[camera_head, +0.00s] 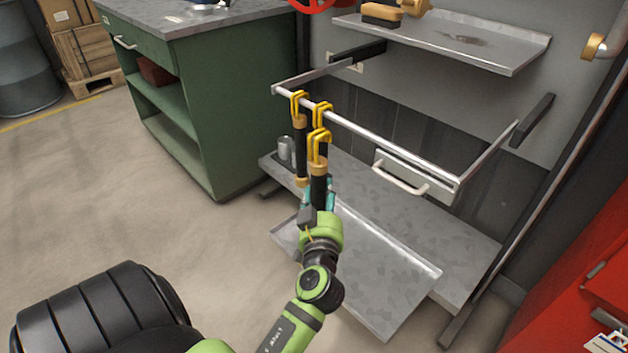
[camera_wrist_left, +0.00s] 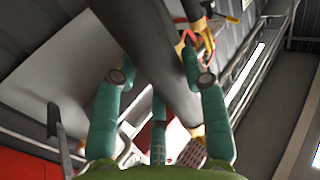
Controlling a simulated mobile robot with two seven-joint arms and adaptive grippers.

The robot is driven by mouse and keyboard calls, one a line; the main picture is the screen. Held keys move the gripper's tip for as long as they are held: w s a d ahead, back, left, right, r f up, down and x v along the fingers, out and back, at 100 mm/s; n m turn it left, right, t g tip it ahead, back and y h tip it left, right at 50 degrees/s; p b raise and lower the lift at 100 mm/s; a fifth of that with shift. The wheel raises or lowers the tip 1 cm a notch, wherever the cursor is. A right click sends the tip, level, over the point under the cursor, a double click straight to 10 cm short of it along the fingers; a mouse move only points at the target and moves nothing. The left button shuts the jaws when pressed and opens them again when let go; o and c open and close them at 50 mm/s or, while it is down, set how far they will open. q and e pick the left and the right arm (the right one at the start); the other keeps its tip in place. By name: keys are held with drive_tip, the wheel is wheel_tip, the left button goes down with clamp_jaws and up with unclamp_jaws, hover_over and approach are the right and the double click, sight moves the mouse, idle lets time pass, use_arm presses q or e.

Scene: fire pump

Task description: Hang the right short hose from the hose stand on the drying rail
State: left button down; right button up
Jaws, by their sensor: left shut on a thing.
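The drying rail (camera_head: 385,149) is a pale bar in the head view, with yellow hooks near its left end. One short black hose (camera_head: 300,140) with tan ends hangs from it by a hook. A second hook (camera_head: 321,110) is on the rail just right of it; its hose is mostly hidden. My left gripper (camera_head: 318,198) is shut on another short black hose (camera_head: 319,190), roughly upright. Its yellow hook (camera_head: 318,143) shows in front of and below the rail. The hose stand is not identifiable.
A grey drip tray (camera_head: 375,265) and lower shelf (camera_head: 450,235) lie below the rail. A shelf (camera_head: 450,38) with a brush (camera_head: 381,14) is above. A green workbench (camera_head: 225,110) stands left, a red cabinet (camera_head: 570,285) right. The rail's right part is bare.

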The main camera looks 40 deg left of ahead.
use_arm(q)
drive_tip(key=w+f+b, duration=0.1)
drive_tip(key=w+b, duration=0.1)
drive_tip(key=w, duration=0.9)
drive_tip(key=shift+d+f+b, duration=0.25)
drive_tip(key=shift+d+b, duration=0.05)
drive_tip(key=shift+d, duration=0.15)
use_arm(e)
wheel_tip(320, 180, up, 6)
drive_tip(key=w, duration=0.1)
drive_tip(key=shift+w, duration=0.3)
drive_tip(key=shift+f, duration=0.1)
